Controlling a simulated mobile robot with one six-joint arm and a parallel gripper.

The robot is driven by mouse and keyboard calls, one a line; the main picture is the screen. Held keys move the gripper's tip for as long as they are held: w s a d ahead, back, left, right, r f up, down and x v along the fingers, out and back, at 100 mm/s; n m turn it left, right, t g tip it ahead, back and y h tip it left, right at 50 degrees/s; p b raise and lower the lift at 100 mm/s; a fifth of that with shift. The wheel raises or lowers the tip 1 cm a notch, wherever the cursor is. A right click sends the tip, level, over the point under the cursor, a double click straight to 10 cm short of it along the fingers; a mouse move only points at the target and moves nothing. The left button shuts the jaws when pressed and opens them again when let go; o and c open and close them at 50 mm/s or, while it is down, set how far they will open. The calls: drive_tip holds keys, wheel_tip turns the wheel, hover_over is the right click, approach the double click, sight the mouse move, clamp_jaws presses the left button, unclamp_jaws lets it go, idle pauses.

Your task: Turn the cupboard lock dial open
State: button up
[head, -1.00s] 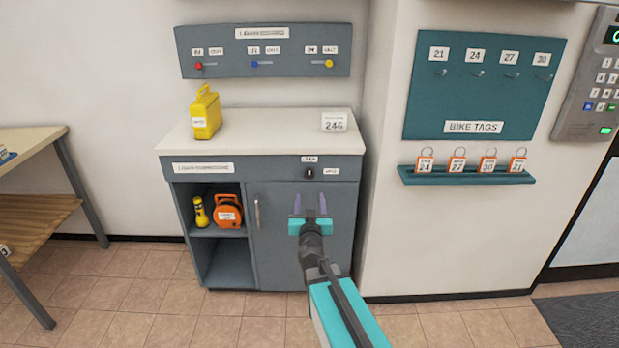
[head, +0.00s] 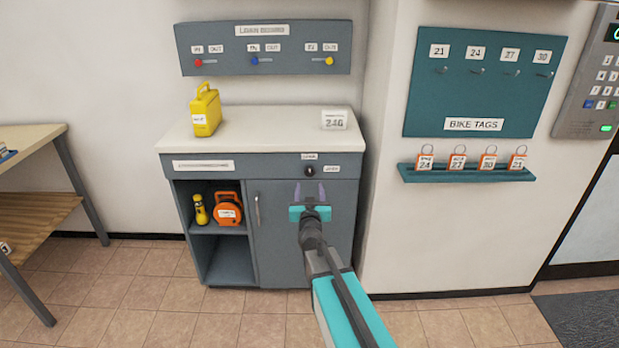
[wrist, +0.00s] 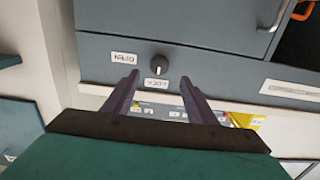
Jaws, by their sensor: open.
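The cupboard lock dial (head: 310,171) is a small dark knob on the grey strip above the cupboard door (head: 275,225). It also shows in the wrist view (wrist: 158,65), where the picture is turned over. A white mark on the dial points toward the LOCK label (wrist: 156,83). The OPEN label (wrist: 124,58) sits to one side of the dial. My gripper (head: 309,187) is open and empty, just below the dial in the head view. In the wrist view its fingertips (wrist: 160,74) lie either side of the dial's line; I see no contact.
The cupboard top (head: 260,137) holds a yellow case (head: 205,112) and a number sign (head: 334,120). An open shelf left of the door holds a flashlight and an orange reel (head: 227,210). A wall corner stands close on the right.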

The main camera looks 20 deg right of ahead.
sight(309, 173)
drive_tip(key=shift+x, duration=4.4)
drive_tip(key=c, duration=1.1)
drive_tip(key=shift+o, duration=0.2)
